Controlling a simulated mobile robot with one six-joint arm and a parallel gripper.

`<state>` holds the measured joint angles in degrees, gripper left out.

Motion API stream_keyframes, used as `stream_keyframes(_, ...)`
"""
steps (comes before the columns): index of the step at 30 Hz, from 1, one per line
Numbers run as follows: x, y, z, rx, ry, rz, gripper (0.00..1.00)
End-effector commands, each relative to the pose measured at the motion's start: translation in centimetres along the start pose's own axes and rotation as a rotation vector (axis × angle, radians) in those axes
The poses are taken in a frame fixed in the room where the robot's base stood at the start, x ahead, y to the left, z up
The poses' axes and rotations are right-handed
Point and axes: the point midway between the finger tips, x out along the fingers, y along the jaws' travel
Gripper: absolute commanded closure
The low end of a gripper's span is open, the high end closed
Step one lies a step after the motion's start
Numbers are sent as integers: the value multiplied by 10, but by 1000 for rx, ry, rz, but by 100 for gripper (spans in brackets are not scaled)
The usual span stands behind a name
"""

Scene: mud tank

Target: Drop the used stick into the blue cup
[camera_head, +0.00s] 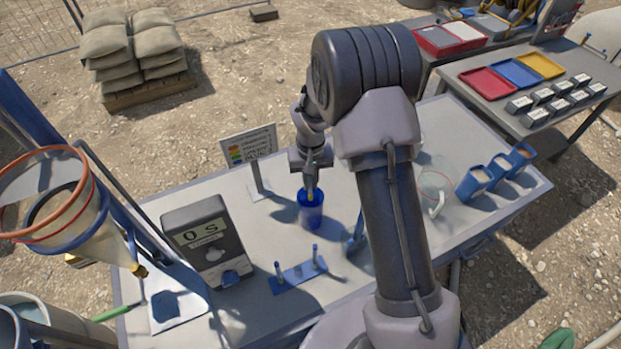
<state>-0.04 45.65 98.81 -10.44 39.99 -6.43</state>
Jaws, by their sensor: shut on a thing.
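The blue cup (311,215) stands upright on the grey table, near its middle. My gripper (311,184) points down right above the cup's mouth. It is shut on the used stick; a small yellowish bit (311,196) shows between the gripper and the cup's rim and seems to be part of the stick. The rest of the stick is hidden by the gripper and the cup. I cannot tell how far its lower end reaches into the cup.
A sign with coloured rows (249,146) stands behind the cup. A grey box reading 0 S (204,238) is at left, beside a funnel (60,215). A blue rack (298,273) lies in front. A clear jug (434,186) and blue holders (476,181) stand at right.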

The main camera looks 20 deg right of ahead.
Motion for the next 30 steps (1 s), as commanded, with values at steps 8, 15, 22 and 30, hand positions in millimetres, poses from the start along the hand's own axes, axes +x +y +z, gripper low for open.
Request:
stream_keyframes(8, 4, 0, 0, 0, 1, 0, 100)
stream_keyframes(15, 4, 0, 0, 0, 1, 0, 64)
stream_keyframes(22, 4, 0, 0, 0, 1, 0, 46)
stream_keyframes(30, 4, 0, 0, 0, 1, 0, 9)
